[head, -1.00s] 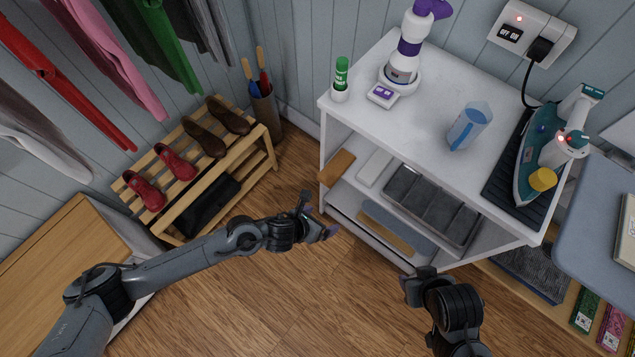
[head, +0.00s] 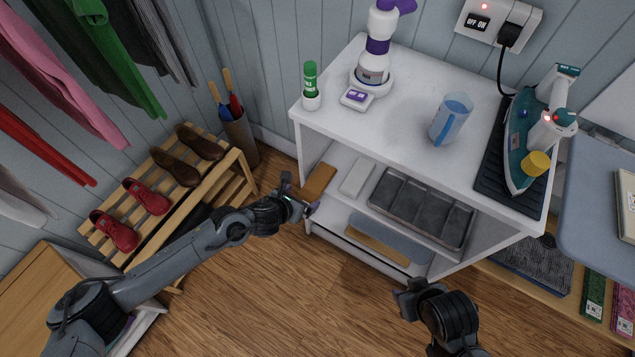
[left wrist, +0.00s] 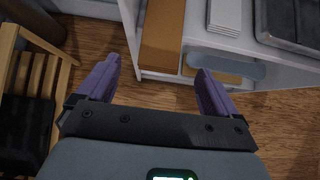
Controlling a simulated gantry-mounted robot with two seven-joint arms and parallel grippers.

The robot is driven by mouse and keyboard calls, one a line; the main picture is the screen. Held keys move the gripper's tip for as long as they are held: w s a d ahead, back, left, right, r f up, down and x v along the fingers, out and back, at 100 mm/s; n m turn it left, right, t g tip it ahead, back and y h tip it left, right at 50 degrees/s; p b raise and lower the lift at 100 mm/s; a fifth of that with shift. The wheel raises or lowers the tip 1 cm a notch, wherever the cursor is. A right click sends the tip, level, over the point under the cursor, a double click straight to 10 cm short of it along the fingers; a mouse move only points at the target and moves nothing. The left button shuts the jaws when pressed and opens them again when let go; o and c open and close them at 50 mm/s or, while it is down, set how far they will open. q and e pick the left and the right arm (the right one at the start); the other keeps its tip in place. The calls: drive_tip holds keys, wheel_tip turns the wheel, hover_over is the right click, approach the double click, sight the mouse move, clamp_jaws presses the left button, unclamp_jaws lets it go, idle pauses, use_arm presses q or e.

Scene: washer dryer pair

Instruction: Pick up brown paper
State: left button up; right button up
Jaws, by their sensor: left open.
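The brown paper (head: 317,181) is a flat brown rectangle on the left end of the white cart's upper inner shelf. It also shows in the left wrist view (left wrist: 161,38), at the top centre, between and beyond the fingertips. My left gripper (head: 304,199) is just in front of the paper at the shelf's left edge. In the left wrist view its two purple fingers (left wrist: 157,69) are spread, with nothing between them. My right gripper (head: 404,292) is low in front of the cart, apart from the paper; its fingers are too unclear to read.
The white cart (head: 405,130) has a top above the shelf. White paper (head: 357,178) and a grey tray (head: 422,212) lie right of the brown paper. A tan board (head: 376,243) lies lower. A wooden shoe rack (head: 215,185) stands left. Floor in front is clear.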

sight(308, 195)
use_arm(q)
drive_tip(key=x, duration=0.1)
drive_tip(key=b+x, duration=0.1)
drive_tip(key=x, duration=0.1)
drive_tip(key=shift+d+f+b, duration=0.15)
drive_tip(key=shift+f+b, duration=0.15)
drive_tip(key=shift+f, duration=0.15)
drive_tip(key=shift+w+d+f, duration=0.15)
drive_tip(key=shift+w+f, duration=0.05)
drive_tip(key=shift+w, duration=0.05)
drive_tip(key=shift+c, duration=0.2)
